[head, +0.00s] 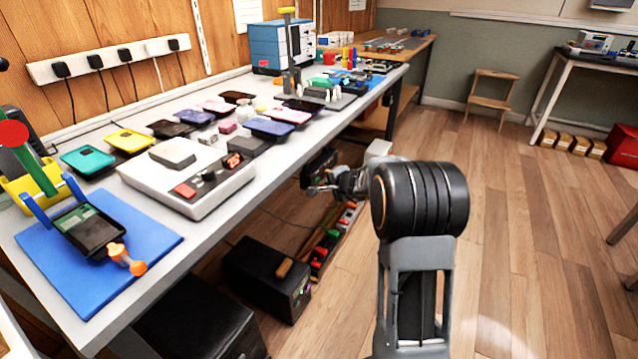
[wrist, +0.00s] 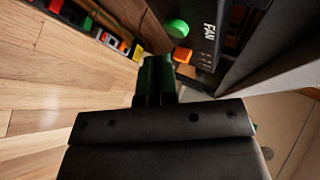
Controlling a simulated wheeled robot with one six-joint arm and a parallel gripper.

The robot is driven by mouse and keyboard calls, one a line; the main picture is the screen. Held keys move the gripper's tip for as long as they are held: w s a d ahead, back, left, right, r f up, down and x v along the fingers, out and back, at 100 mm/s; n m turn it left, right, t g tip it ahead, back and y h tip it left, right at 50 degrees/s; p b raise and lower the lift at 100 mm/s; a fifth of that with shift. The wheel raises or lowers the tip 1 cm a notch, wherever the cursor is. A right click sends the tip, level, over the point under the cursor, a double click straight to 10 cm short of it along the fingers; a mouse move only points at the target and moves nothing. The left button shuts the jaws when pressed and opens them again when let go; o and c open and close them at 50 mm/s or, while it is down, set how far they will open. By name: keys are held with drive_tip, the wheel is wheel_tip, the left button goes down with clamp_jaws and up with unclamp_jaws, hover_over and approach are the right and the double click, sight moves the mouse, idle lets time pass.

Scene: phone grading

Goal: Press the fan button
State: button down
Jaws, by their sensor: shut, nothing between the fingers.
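A round green button (wrist: 177,28) and a smaller orange button (wrist: 182,55) sit left of the lettering. My gripper (wrist: 157,60) is shut and empty, with its fingertips below and left of both buttons in that view. I cannot tell whether it touches anything. In the head view, my gripper (head: 314,190) is beside the bench's right edge, just below a dark box (head: 317,166) under the benchtop. The buttons cannot be made out there.
The bench (head: 225,212) holds several phones, a white console (head: 150,187) and a blue mat (head: 150,243). A black box (head: 262,278) and a strip of coloured items (head: 331,240) lie below.

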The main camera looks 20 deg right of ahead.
drive_tip(key=shift+s, duration=0.1)
drive_tip(key=s+d+b, duration=0.1)
drive_tip(key=s+d, duration=0.3)
drive_tip(key=shift+s, duration=0.2)
idle(0.5)
idle(0.3)
drive_tip(key=s+a+r+n+g+y+p, duration=0.1)
drive_tip(key=s+a+r+n+p, duration=0.3)
drive_tip(key=r+p, duration=0.35)
drive_tip(key=s+a+r+n+g+y+p, duration=0.1)
drive_tip(key=s+a+r+n+g+p, duration=0.1)
drive_tip(key=s+a+r+p, duration=0.5)
drive_tip(key=s+a+r+n+g+y+p, duration=0.1)
drive_tip(key=a+r+n+p, duration=0.3)
drive_tip(key=r, duration=0.6)
drive_tip(key=s+r+n+g+h+p, duration=0.3)
drive_tip(key=s+r+n+h+p, duration=0.1)
drive_tip(key=s+r+p, duration=1.1)
drive_tip(key=s+n+p, duration=0.1)
drive_tip(key=p, duration=0.2)
drive_tip(key=shift+r+g+h, duration=0.3)
drive_tip(key=shift+g, duration=0.1)
